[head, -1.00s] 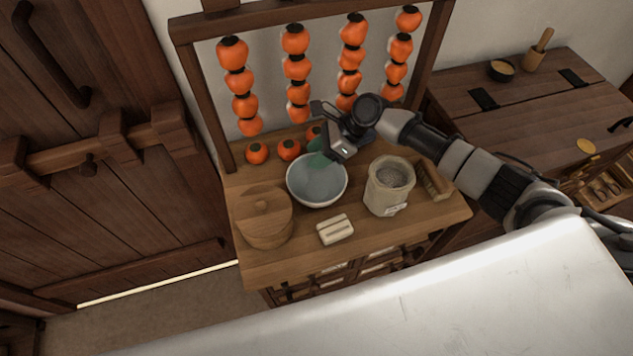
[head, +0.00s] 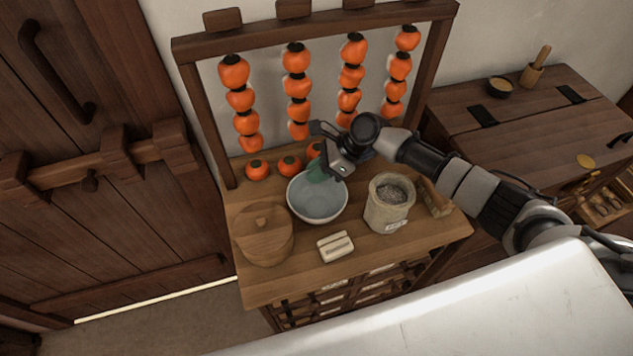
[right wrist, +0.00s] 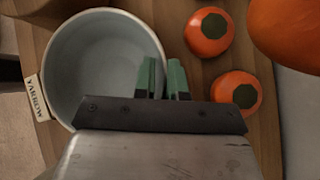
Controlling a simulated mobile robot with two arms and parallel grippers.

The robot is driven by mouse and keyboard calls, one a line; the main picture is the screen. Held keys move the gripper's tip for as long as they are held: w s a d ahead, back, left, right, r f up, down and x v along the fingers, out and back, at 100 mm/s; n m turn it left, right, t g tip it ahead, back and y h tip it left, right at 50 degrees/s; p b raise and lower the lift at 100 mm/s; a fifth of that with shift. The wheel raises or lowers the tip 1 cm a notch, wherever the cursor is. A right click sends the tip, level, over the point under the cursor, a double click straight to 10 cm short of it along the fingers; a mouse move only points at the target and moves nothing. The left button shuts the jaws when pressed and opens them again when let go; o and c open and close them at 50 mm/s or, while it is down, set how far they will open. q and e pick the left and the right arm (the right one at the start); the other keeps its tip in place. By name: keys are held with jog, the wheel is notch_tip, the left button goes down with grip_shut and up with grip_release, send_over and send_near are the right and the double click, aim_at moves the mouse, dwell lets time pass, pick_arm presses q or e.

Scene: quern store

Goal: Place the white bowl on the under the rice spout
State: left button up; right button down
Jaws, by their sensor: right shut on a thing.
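The white bowl (head: 318,204) stands upright and looks empty on top of a wooden chest, in the middle of the head view. It also fills the left of the right wrist view (right wrist: 95,65). My right gripper (head: 322,174) is at the bowl's back right rim. Its green fingers (right wrist: 163,80) straddle the rim, one inside the bowl and one outside, and are shut on it. My left gripper is not in view. I see no rice spout in either view.
A lidded wooden tub (head: 264,236), a pale block (head: 336,247), a grain-filled jar (head: 386,213) and a brush (head: 434,198) crowd the chest top (head: 300,272). Loose persimmons (head: 289,166) lie behind the bowl, under hanging strings on a frame (head: 190,110). Another cabinet (head: 530,120) stands right.

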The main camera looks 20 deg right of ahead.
jog(key=shift+r, duration=0.15)
jog(key=shift+s+r+b, duration=0.15)
jog(key=shift+s+b, duration=0.05)
jog(key=shift+b, duration=0.1)
notch_tip(320, 180, up, 6)
jog(key=shift+r+b, duration=0.15)
jog(key=shift+b, duration=0.4)
jog(key=s+b, duration=0.3)
jog(key=s, duration=1.7)
jog(key=w+d+r+m+t+h, duration=0.2)
jog(key=w+d+r+m+t, duration=0.2)
jog(key=w, duration=0.5)
jog(key=shift+d+r+m, duration=0.35)
jog(key=shift+d+m, duration=0.2)
jog(key=shift+m, duration=0.55)
jog(key=shift+t, duration=0.3)
jog(key=shift+a, duration=0.1)
